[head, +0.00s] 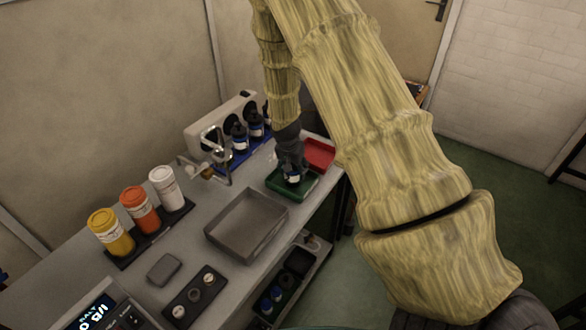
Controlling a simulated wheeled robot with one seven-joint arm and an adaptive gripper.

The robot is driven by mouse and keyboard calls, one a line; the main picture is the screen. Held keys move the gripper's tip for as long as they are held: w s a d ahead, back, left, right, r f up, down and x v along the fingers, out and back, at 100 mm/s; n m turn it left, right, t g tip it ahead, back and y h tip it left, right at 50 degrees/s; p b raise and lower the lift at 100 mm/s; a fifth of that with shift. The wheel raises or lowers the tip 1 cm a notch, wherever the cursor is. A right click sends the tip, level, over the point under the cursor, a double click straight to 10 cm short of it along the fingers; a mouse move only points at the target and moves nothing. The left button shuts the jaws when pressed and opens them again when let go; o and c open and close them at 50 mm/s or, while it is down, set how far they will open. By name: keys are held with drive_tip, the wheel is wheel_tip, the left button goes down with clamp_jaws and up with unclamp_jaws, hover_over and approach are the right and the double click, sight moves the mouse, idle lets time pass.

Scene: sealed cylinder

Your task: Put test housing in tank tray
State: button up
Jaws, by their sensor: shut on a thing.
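My gripper (291,166) is at the end of my arm, low over the small green tray (308,188) on the bench. It is shut on a dark housing with a pale and blue band (293,178), likely the test housing. The housing is at or just above the green tray; I cannot tell whether it touches the floor. The gripper hides its upper part. A larger grey open tray (214,237), possibly the tank tray, stands empty in the middle of the bench.
A red tray (320,150) lies behind the green one. Dark bottles (239,138) stand on a blue base by a white unit (212,128). A metal tap (214,150) rises nearby. Yellow, orange and white jars (140,208) stand at left. A lower shelf (303,290) holds small items.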

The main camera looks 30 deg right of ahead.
drive_tip(key=o, duration=1.5)
drive_tip(key=shift+f, duration=0.1)
drive_tip(key=shift+b+v, duration=1.9)
drive_tip(key=shift+v, duration=4.25)
drive_tip(key=shift+s, duration=0.1)
